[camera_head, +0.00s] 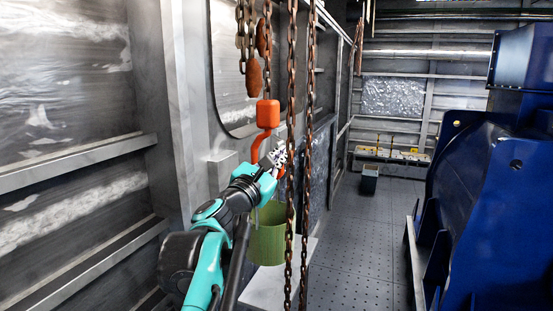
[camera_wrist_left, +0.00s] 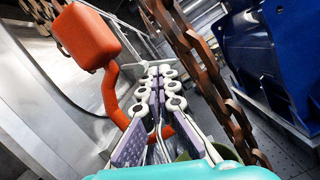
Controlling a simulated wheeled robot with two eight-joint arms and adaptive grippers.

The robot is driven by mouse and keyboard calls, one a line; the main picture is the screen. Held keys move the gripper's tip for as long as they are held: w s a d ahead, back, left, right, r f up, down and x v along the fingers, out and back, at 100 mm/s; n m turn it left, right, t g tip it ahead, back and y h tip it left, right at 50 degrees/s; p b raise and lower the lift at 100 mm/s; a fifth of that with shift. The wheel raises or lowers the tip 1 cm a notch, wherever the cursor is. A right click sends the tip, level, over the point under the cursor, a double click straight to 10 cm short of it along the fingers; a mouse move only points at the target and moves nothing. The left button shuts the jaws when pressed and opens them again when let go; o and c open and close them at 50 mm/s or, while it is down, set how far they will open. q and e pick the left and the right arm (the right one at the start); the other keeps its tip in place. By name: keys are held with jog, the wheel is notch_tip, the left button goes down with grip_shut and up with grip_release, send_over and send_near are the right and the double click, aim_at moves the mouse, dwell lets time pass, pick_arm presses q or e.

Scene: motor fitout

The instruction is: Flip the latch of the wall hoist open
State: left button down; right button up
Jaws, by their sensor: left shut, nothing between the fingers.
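The wall hoist's orange block (camera_head: 268,113) hangs on a rusty chain, with an orange hook (camera_head: 257,147) below it. In the left wrist view the block (camera_wrist_left: 86,36) is at upper left and the hook (camera_wrist_left: 110,98) curves down behind my fingers. My left gripper (camera_head: 280,152) is at the hook's opening, and it also shows in the left wrist view (camera_wrist_left: 157,72). Its fingers are shut with nothing between them. A thin grey piece, perhaps the latch, shows near the fingertips. My fingers hide part of the hook, so I cannot tell the latch's position or any contact.
Rusty chains (camera_head: 290,200) hang just right of my left gripper, close to it. A green bucket (camera_head: 268,243) is below the hook. A grey wall is on the left and a large blue machine (camera_head: 490,200) on the right.

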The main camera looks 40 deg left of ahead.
pick_arm(q)
jog(key=shift+w+d+r+n, duration=0.15)
jog(key=shift+d+r+n, duration=0.4)
jog(key=shift+n, duration=0.35)
jog(key=shift+r+p, duration=0.25)
jog(key=shift+p, duration=0.05)
jog(key=shift+f, duration=0.15)
